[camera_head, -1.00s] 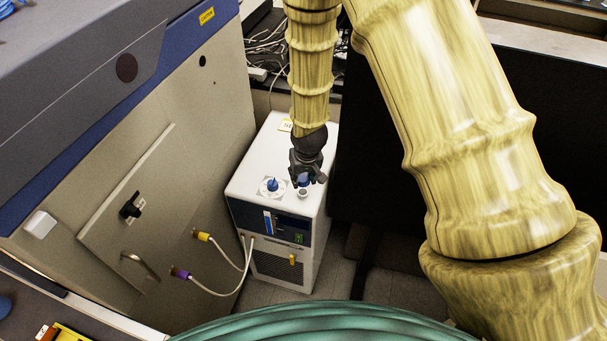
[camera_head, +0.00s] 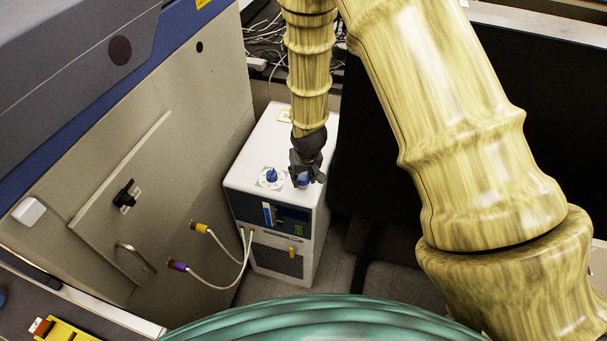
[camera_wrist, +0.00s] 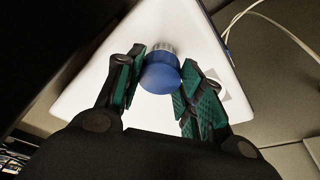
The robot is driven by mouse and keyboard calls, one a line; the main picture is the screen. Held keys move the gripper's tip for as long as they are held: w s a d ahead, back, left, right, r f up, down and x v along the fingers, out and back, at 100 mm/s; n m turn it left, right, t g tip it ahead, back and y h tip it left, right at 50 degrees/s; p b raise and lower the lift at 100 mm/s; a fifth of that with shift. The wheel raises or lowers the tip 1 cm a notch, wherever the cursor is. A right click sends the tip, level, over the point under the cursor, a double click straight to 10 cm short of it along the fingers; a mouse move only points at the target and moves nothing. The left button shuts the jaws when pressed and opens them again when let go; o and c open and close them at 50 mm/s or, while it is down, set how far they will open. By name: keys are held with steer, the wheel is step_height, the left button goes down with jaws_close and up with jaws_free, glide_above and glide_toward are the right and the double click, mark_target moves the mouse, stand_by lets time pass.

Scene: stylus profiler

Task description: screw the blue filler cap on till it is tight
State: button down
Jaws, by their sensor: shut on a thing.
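The blue filler cap (camera_wrist: 161,76) is between the two green-padded fingers of my gripper (camera_wrist: 161,84) in the wrist view. A pale ribbed filler neck (camera_wrist: 163,47) shows right against the cap's far side. In the head view, my gripper (camera_head: 305,176) is shut on the blue cap (camera_head: 302,181) at the top of the white chiller unit (camera_head: 252,158), near its front right. The cap sits at the neck, which it and my gripper hide in the head view. I cannot tell how far the threads are engaged.
A blue knob (camera_head: 271,175) on a round dial stands left of my gripper on the unit's top. A large grey cabinet (camera_head: 160,150) stands close on the left. Hoses with yellow (camera_head: 200,228) and purple (camera_head: 178,265) ends join the unit's front. A dark panel (camera_head: 375,150) is to the right.

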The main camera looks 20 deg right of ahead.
steer(key=shift+f+b, duration=0.65)
steer(key=shift+f, duration=0.55)
stand_by(0.4)
steer(key=m+h, duration=0.1)
steer(key=m, duration=0.4)
steer(key=shift+a, duration=0.15)
steer(key=m+g+h, duration=0.1)
steer(key=m, duration=0.3)
steer(key=shift+p, duration=0.35)
steer(key=shift+a, duration=0.1)
steer(key=shift+w+r+m, duration=0.1)
steer(key=shift+m, duration=0.8)
steer(key=shift+m+g+p, duration=0.3)
steer(key=shift+m, duration=0.2)
steer(key=shift+r+p, duration=0.2)
steer(key=shift+p, duration=0.35)
steer(key=shift+m+h+p, duration=0.3)
steer(key=shift+m+p, duration=0.2)
steer(key=shift+p, duration=0.3)
